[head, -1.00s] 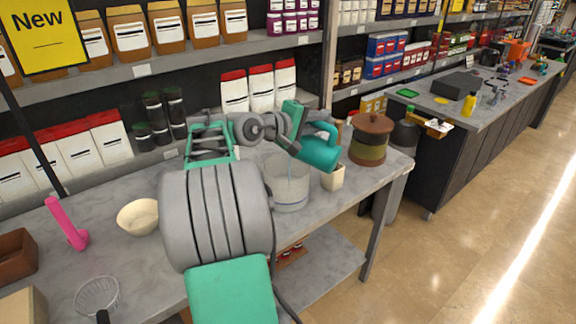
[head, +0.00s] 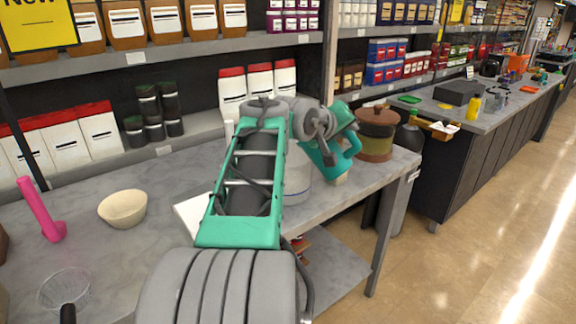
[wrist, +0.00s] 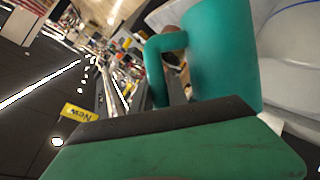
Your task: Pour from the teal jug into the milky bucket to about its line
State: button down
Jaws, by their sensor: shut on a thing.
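The teal jug (head: 324,162) is in the head view, right of the milky bucket, nearly upright with a slight tilt. Its handle is on the right. My gripper (head: 341,122) is shut on the jug near its top. The jug and its handle also fill the middle of the wrist view (wrist: 222,50). The milky bucket (head: 298,182) stands on the table, its left side and much of its rim hidden behind my arm.
A lidded brown and olive jar (head: 376,138) stands just right of the jug. A cream bowl (head: 123,208), a pink utensil (head: 40,210) and a strainer (head: 66,289) lie on the left. Shelves of packages line the back. The table's right edge is close.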

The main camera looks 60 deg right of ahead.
jog(key=s+f+m+t+b, duration=0.1)
jog(key=b, duration=0.1)
jog(key=shift+s+b, duration=0.3)
jog(key=shift+s, duration=0.1)
jog(key=s+f+m+t+b, duration=0.4)
jog(key=s+f+m+b, duration=0.1)
jog(key=f+b, duration=0.5)
jog(key=shift+s+b, duration=0.45)
jog(key=shift+b, duration=0.95)
jog(key=shift+s, duration=0.1)
